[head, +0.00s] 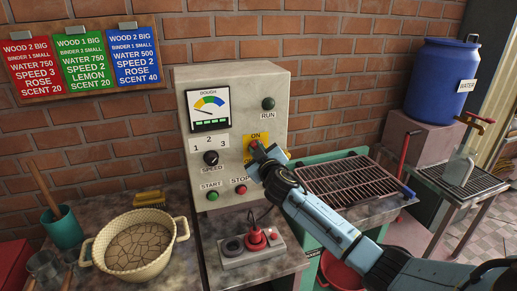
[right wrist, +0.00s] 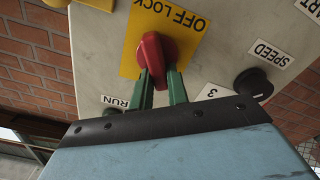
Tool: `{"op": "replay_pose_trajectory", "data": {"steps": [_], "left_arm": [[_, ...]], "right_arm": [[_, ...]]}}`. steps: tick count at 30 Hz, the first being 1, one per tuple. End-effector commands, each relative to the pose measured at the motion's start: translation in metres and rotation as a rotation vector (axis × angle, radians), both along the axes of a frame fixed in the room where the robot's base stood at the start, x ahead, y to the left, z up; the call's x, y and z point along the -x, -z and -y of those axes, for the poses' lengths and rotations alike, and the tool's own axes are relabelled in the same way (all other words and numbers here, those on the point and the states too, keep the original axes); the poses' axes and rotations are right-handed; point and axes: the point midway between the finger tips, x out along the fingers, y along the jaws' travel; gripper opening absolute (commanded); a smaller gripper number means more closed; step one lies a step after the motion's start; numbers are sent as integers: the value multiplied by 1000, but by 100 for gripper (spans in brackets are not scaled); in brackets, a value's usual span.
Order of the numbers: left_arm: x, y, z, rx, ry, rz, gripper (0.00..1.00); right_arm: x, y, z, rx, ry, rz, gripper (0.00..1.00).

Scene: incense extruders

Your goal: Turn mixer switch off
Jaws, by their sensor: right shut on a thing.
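The mixer switch is a red rotary knob (right wrist: 153,55) on a yellow plate (right wrist: 131,60) marked OFF LOCK, upside down in the right wrist view. In the head view the yellow plate (head: 262,137), with ON at its top, is on the right of the grey control box (head: 235,90); my gripper mostly hides the knob there. My right gripper (head: 258,152) is at the plate. Its green fingers (right wrist: 161,86) are shut on the near end of the red knob, which stands nearly upright in the wrist view. My left gripper is not in view.
The box also carries a speed knob (head: 211,157), a green start button (head: 212,196), a red stop button (head: 241,189) and a dough gauge (head: 209,108).

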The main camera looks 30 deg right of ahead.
Motion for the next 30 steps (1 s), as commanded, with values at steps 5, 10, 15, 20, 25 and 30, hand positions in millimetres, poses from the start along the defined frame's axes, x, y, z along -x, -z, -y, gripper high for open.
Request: {"op": "replay_pose_trajectory", "data": {"steps": [5,10,15,20,25,30], "left_arm": [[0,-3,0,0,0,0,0],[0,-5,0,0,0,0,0],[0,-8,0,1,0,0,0],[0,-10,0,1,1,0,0],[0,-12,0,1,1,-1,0],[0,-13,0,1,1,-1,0]], "right_arm": [[0,2,-2,165,1,-41,0],[-1,3,-4,323,1,-78,0],[-1,6,-5,479,1,-116,0],[-1,8,-6,623,1,-151,0],[-2,10,-6,756,0,-183,0],[-2,12,-7,861,1,-208,0]]}}
